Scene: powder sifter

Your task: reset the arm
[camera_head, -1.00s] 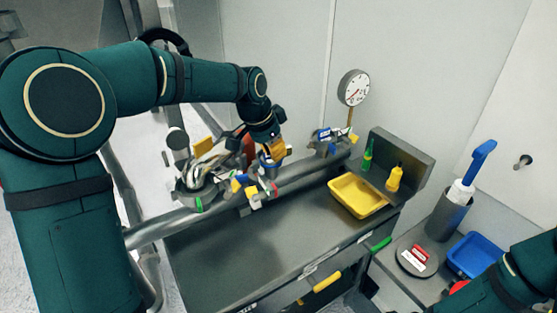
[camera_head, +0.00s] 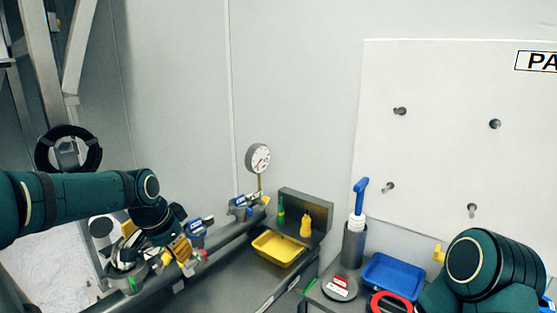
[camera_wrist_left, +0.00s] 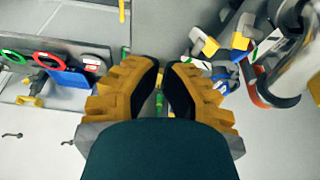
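My left arm comes in from the left in the head view. Its gripper (camera_head: 182,250) has orange fingers and hangs over the cluttered fittings by the steel pipe. In the left wrist view the two fingers (camera_wrist_left: 163,68) stand a little apart, with background showing between them, and hold nothing. In the head view they are too small to judge. My right arm (camera_head: 480,268) shows at the lower right. Its gripper is out of view.
A gauge (camera_head: 258,158) stands behind. To the right are a blue tray (camera_head: 393,273), a brush (camera_head: 359,200) in a grey holder and a red ring (camera_head: 378,305).

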